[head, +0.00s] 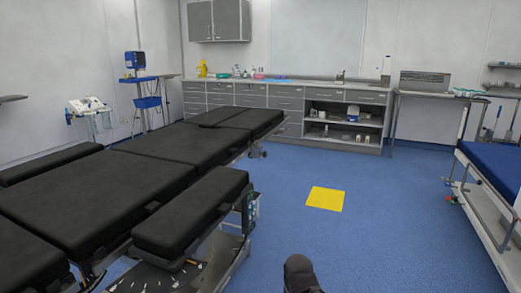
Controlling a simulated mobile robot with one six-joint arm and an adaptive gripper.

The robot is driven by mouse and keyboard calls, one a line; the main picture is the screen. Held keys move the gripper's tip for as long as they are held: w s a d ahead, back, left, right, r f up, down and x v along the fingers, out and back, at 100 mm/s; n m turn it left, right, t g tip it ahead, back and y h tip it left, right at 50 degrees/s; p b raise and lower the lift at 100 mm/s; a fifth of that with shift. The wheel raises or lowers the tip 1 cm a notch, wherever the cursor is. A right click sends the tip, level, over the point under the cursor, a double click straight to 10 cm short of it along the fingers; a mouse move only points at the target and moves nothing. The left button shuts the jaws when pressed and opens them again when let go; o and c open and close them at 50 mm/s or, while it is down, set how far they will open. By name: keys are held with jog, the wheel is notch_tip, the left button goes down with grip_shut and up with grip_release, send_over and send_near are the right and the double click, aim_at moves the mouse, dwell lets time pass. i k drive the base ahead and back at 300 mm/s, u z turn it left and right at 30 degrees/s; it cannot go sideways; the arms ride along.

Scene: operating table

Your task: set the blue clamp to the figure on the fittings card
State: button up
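The black-padded operating table (165,148) fills the left half of the head view. Its side rail runs along the edge nearer the middle of the room. A small pale and bluish fitting (253,206) shows at the rail beside the near armrest pad; it is too small to tell whether it is the blue clamp. A dark fitting (258,151) sits below the far end of the table. I cannot make out a fittings card or any figure. My gripper is not in view; only a dark rounded part, probably of my arm, shows at the bottom edge.
A yellow square (326,199) lies on the open blue floor right of the table. A bed with a blue mattress (497,165) stands at the right. Grey cabinets with a counter (290,98) line the back wall. A blue monitor stand (138,79) is at the back left.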

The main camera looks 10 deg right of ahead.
aim_at(256, 149)
jog(key=i, duration=0.65)
jog(key=u, duration=0.05)
jog(key=k, duration=1.35)
jog(key=z, duration=0.45)
jog(key=i, duration=1.55)
jog(key=u, duration=0.15)
